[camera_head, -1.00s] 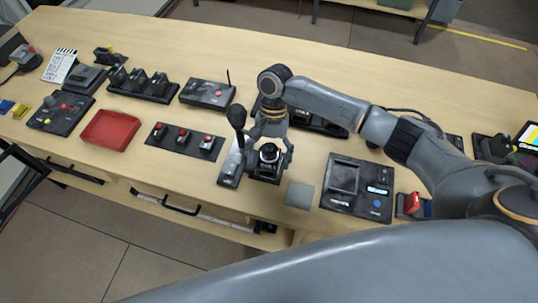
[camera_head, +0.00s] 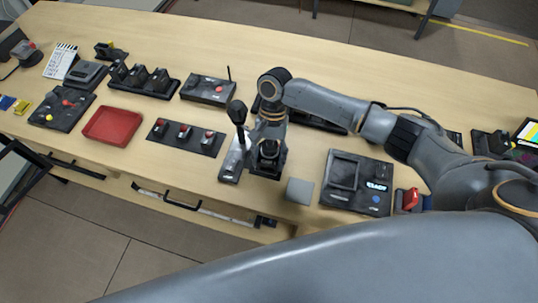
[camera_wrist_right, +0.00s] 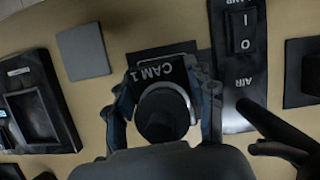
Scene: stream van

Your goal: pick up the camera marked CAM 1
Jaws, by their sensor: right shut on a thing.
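The black camera marked CAM 1 (camera_wrist_right: 158,72) shows in the right wrist view, its label upside down and its round lens toward me. It stands between the two fingers of my right gripper (camera_wrist_right: 165,105), which is shut on it. In the head view the right gripper (camera_head: 268,152) points down over a dark base plate at the front of the table, and the camera is mostly hidden by the fingers. I cannot tell whether the camera is clear of the plate. My left gripper does not show.
Left of the gripper stands a grey switch panel (camera_head: 231,165) with a microphone (camera_head: 237,113). To the right are a grey square pad (camera_head: 299,191) and a black console (camera_head: 344,196). A red tray (camera_head: 112,127) and several small devices lie further left.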

